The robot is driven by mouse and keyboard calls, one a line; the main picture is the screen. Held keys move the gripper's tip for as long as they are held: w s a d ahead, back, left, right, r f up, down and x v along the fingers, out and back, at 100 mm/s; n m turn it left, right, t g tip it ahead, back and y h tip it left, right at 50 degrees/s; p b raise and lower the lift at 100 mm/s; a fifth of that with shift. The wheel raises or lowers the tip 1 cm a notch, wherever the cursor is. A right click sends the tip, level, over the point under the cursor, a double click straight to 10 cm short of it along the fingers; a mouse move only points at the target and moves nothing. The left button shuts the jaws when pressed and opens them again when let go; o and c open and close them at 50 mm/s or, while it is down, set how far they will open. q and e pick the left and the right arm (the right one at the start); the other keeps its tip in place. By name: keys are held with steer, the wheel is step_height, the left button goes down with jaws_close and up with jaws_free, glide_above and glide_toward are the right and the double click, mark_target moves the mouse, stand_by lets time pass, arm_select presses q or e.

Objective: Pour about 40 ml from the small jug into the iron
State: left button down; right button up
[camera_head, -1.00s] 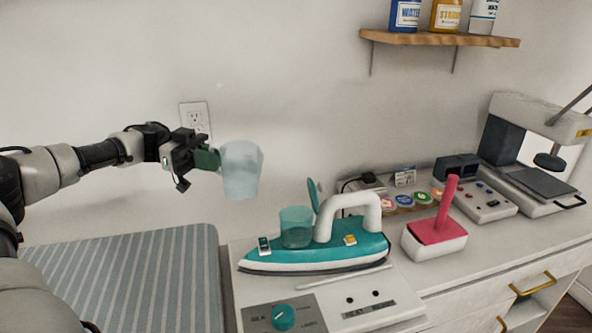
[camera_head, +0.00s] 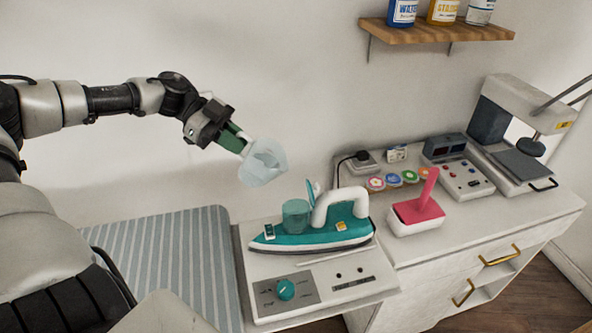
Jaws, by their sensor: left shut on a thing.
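The small jug (camera_head: 262,164) is pale and translucent. My left gripper (camera_head: 240,143) is shut on it and holds it in the air, above and to the left of the iron. The jug is tilted, its mouth toward the right and the camera; I cannot tell how much liquid is in it. The teal iron (camera_head: 312,238) with a white handle lies on the white control unit. Its teal translucent tank (camera_head: 296,215) stands below and right of the jug, with an upright teal flap (camera_head: 310,190) beside it. No stream of liquid shows. My right gripper is not in view.
A striped ironing pad (camera_head: 160,262) lies left of the control unit (camera_head: 350,295) with its teal dial (camera_head: 285,289). A red-handled tool (camera_head: 420,210), several round coloured discs and a press machine (camera_head: 520,150) stand to the right. A wooden shelf (camera_head: 440,35) with bottles is above.

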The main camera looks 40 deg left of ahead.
mark_target(242, 133)
arm_select(q)
steer(key=shift+w+d+r+y+p, duration=0.1)
steer(key=shift+d+r+y+p, duration=0.65)
steer(key=shift+p, duration=0.4)
steer(key=shift+d+r+y+p, duration=0.3)
steer(key=shift+r+p, duration=0.25)
steer(key=shift+p, duration=0.3)
steer(key=shift+r+p, duration=0.15)
steer(key=shift+p, duration=0.15)
steer(key=shift+d+r+y+p, duration=0.2)
steer(key=shift+y+p, duration=0.15)
steer(key=shift+r, duration=0.1)
steer(key=shift+a, duration=0.15)
steer(key=shift+a, duration=0.25)
steer(key=shift+d+r+g+y+p, duration=0.3)
steer(key=shift+r+y+p, duration=0.45)
steer(key=shift+p, duration=0.3)
stand_by(0.8)
